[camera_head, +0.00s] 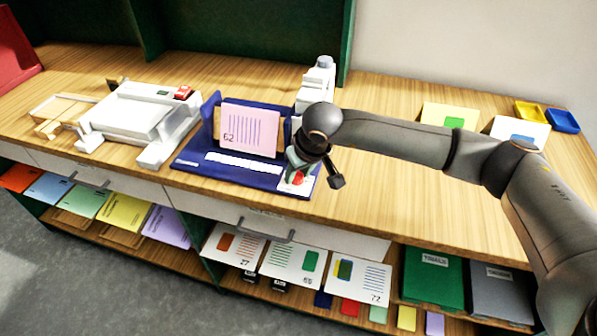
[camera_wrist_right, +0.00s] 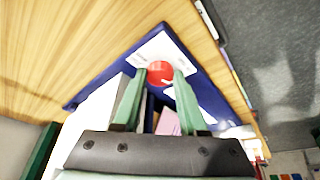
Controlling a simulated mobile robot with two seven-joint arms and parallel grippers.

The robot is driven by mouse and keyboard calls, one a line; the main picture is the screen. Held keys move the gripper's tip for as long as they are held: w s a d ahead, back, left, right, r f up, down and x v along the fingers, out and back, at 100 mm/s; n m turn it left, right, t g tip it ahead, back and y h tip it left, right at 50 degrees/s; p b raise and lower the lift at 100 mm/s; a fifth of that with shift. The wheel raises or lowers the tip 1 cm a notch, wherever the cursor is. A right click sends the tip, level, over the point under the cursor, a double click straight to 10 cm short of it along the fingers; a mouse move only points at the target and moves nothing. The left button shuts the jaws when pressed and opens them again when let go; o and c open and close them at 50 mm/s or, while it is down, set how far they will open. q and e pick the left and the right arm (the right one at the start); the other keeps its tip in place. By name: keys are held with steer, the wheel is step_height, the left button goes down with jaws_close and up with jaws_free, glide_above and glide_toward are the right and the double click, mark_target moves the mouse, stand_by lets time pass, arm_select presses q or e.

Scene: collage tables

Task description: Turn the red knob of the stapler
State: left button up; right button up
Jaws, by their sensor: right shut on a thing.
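The stapler is a dark blue stand (camera_head: 190,166) on the wooden table, holding an upright pink sheet marked 62 (camera_head: 249,130). Its red knob (camera_head: 298,178) sits on a white plate at the stand's right front corner. In the right wrist view the round red knob (camera_wrist_right: 160,73) with a small white mark lies between my green fingertips. My right gripper (camera_head: 297,167) reaches down over that corner and is shut on the knob; its shape partly hides the knob in the head view. The right gripper's fingers also show in the wrist view (camera_wrist_right: 158,85). My left gripper is not in view.
A white machine with a red button (camera_head: 140,115) stands left of the stapler. A white device (camera_head: 317,85) stands behind it. Cards and yellow and blue trays (camera_head: 563,121) lie at the far right. Shelves with printed sheets (camera_head: 292,265) are below the table edge.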

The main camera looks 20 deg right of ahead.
jaws_close()
